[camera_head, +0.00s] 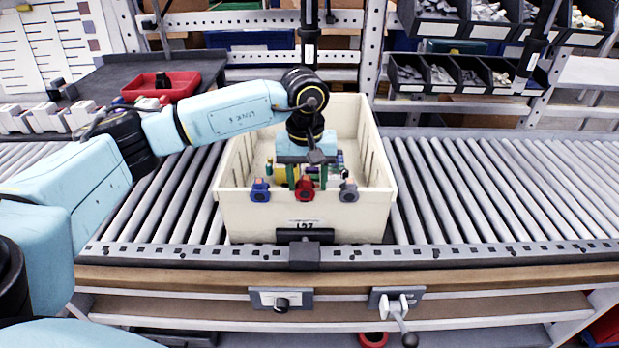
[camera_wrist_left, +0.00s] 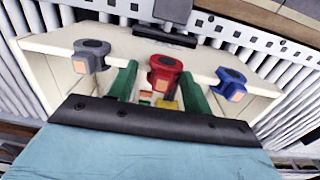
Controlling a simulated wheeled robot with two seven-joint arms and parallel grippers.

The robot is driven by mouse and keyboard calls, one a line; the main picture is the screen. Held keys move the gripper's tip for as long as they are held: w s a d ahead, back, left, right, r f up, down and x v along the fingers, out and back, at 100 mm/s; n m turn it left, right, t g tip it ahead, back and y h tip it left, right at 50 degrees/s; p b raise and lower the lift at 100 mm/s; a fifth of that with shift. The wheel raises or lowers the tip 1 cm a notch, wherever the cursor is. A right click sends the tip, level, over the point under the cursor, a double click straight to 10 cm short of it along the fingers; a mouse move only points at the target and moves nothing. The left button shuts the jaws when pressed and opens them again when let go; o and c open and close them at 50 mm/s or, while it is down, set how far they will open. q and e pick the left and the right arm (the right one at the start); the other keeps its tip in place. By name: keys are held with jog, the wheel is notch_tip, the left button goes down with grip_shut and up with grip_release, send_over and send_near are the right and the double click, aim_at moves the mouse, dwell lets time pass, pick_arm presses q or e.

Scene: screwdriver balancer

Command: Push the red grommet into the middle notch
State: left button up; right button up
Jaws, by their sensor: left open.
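The red grommet (camera_head: 305,189) is at the middle of the front rim of the cream bin (camera_head: 260,220), between the blue grommet (camera_head: 260,190) and the grey grommet (camera_head: 349,191). My left gripper (camera_head: 307,179) points down over the bin, just behind the rim, with its green fingers apart and nothing held. In the left wrist view the red grommet (camera_wrist_left: 165,73) lies between the finger directions, with one green finger (camera_wrist_left: 122,82) on either side. The middle notch is hidden behind the grommet; I cannot tell how deep it sits. My right gripper is not in view.
The bin stands on a roller conveyor (camera_head: 480,190), with small coloured items inside it. A dark vertical tool (camera_head: 309,30) hangs behind the gripper. A red tray (camera_head: 160,87) is at the back left. The rollers to the right are clear.

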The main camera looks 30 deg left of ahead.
pick_arm(q)
jog(key=r, duration=0.1)
jog(key=a+r, duration=0.1)
jog(key=shift+a+r, duration=0.1)
jog(key=shift+r, duration=0.2)
notch_tip(320, 180, up, 11)
jog(key=d+p, duration=0.1)
jog(key=shift+s, duration=0.2)
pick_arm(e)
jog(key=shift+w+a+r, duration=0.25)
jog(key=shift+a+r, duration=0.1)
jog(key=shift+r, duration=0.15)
pick_arm(q)
jog(key=shift+f, duration=0.1)
